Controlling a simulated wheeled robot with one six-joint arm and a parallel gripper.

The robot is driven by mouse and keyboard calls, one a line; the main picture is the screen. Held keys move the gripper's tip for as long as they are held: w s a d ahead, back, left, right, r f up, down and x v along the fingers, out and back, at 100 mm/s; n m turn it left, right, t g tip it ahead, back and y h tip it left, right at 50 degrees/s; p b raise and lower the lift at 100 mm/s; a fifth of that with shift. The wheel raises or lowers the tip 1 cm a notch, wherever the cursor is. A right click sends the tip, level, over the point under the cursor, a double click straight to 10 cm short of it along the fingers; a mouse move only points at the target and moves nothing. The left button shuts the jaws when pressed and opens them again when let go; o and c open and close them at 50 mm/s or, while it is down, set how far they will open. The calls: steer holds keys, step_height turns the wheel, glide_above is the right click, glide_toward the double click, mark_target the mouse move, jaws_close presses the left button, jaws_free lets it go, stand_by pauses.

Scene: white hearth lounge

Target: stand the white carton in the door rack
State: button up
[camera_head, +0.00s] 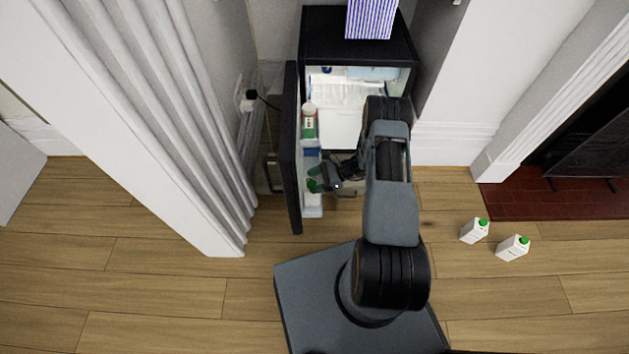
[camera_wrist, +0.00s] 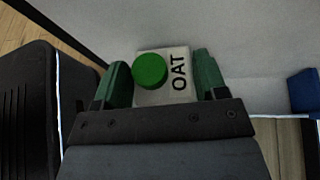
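The white carton (camera_wrist: 150,93), with a round green cap and "OAT" on its top, sits between the two green fingertips of my gripper (camera_wrist: 165,85). Both fingers appear to touch its sides. In the head view my gripper (camera_head: 318,180) is at the inner side of the open fridge door (camera_head: 291,150), over the pale door rack (camera_head: 312,211). The carton is mostly hidden there by my gripper. Whether its base rests on the rack floor cannot be told.
The rack also holds a red-capped green-and-white container (camera_head: 309,125) and a blue item (camera_head: 311,152). The black fridge (camera_head: 340,35) stands open behind my arm. Two white cartons with green caps stand on the floor at right (camera_head: 473,232) (camera_head: 512,249).

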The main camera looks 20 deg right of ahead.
steer(key=o, duration=0.5)
steer(key=shift+r, duration=0.2)
steer(key=p+v, duration=0.3)
steer(key=v, duration=0.8)
steer(key=s+a+r+n+g+h, duration=0.1)
steer(key=a+r+n+h, duration=0.15)
steer(key=r, duration=0.45)
steer(key=s+a+r+n+g+h, duration=0.1)
steer(key=r+n+g+h, duration=0.1)
steer(key=r+n, duration=0.3)
steer(key=s+a+r+n+g+h, duration=0.1)
steer(key=a+r+n+h, duration=0.15)
steer(key=r, duration=0.55)
steer(key=s+a+r+n+t+h, duration=0.1)
steer(key=s+r+n+h, duration=0.1)
steer(key=s+r+n, duration=0.1)
steer(key=s+a+r+n+t+h, duration=0.1)
steer(key=s+r+n+t+h, duration=0.1)
steer(key=s+r, duration=0.3)
steer(key=s+a+r+n+t+h, duration=0.1)
steer(key=s+a+r+n+h, duration=0.1)
steer(key=s+r+n, duration=0.2)
steer(key=shift+r+n, duration=0.4)
steer(key=shift+n, duration=0.2)
